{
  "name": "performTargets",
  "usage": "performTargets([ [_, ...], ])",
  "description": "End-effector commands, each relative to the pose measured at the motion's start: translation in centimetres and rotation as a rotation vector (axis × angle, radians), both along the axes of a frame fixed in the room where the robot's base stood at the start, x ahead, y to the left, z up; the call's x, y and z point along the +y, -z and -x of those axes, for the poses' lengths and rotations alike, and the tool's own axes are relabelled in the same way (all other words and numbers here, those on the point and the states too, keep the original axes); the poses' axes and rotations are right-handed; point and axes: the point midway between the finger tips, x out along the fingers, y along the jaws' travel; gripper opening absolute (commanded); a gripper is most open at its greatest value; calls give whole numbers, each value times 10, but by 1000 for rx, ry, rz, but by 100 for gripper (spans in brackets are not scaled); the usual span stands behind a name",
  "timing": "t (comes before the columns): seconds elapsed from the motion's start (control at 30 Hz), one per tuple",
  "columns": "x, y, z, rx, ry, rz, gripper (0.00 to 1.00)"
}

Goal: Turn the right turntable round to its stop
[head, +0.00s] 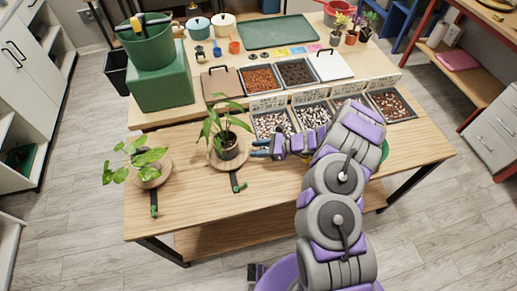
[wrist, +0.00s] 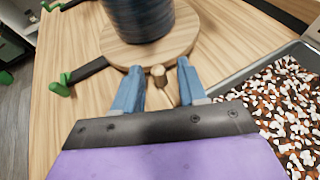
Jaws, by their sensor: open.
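The right turntable (head: 232,168) is a round wooden disc carrying a tall leafy plant (head: 220,125) in a dark pot (head: 229,149). In the wrist view the turntable (wrist: 113,48) bears the dark ribbed pot (wrist: 140,18). A small wooden knob (wrist: 158,76) stands at the disc's near rim, between my fingertips. A black bar (wrist: 88,70) with a green stop (wrist: 60,84) at its end sticks out beside the disc; the green end also shows in the head view (head: 239,188). My gripper (head: 258,149) is open at the turntable's right side, its blue fingers either side of the knob. Contact is unclear.
The left turntable (head: 165,166) holds another leafy plant (head: 136,157) and has its own green-ended bar (head: 154,208). Trays of pebbles (head: 271,123) stand right behind my gripper. A green bin (head: 160,80) is at back left.

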Motion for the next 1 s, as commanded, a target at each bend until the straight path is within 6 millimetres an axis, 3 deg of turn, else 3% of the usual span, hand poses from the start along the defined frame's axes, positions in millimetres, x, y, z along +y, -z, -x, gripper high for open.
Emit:
performTargets([
  [0.1,0,0,0,0,0,0,42],
  [0.53,-1,0,0,0,0,0,0],
  [1.0,-2,0,-1,-1,2,0,0],
])
